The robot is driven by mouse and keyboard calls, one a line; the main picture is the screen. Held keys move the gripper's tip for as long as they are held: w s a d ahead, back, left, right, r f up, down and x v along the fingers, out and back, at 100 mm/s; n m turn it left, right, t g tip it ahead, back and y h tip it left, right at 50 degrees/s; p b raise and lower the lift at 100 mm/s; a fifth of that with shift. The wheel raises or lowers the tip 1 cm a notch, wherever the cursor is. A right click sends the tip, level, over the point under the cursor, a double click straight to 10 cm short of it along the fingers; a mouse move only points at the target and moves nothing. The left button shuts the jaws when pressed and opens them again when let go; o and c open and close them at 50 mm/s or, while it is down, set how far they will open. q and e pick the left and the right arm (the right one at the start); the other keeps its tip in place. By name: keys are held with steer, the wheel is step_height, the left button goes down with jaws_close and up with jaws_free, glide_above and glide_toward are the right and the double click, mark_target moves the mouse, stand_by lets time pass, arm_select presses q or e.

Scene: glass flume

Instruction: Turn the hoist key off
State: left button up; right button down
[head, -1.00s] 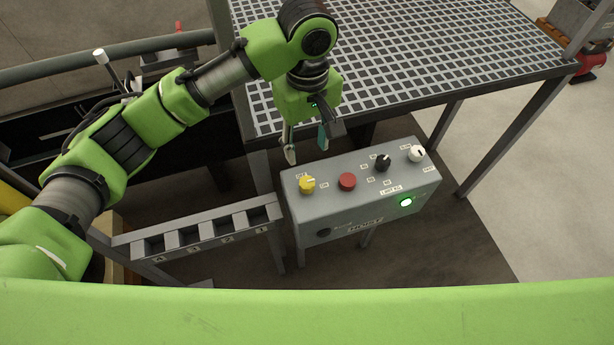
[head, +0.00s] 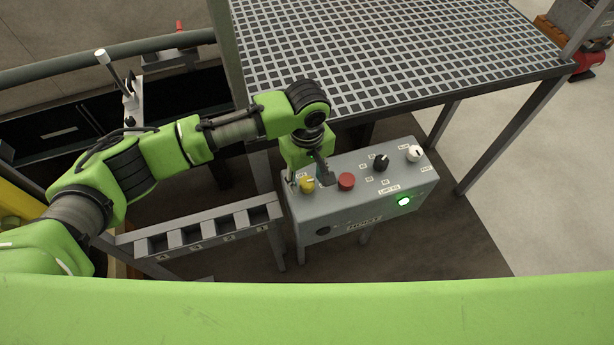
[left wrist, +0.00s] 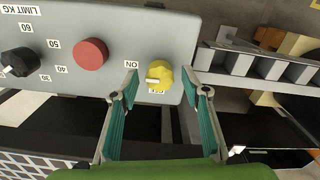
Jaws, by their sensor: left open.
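The hoist key is a yellow knob (head: 307,185) on the left part of the top of a grey control box (head: 350,210). It also shows in the left wrist view (left wrist: 160,73), with a white pointer on its left side and the ON and OFF labels next to it. The pointer appears to lie toward the ON side. My left gripper (head: 307,178) is open, pointing down at the box, with a finger on either side of the key. My right gripper is not in view.
A red button (head: 347,181), a black dial (head: 381,162) and a white knob (head: 414,153) stand right of the key. A green lamp (head: 404,201) is lit on the front. A slotted rack (head: 205,222) is at the left; a grating platform (head: 400,50) lies behind.

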arm_select(q)
steer(key=c, duration=1.1)
steer(key=shift+o, duration=0.2)
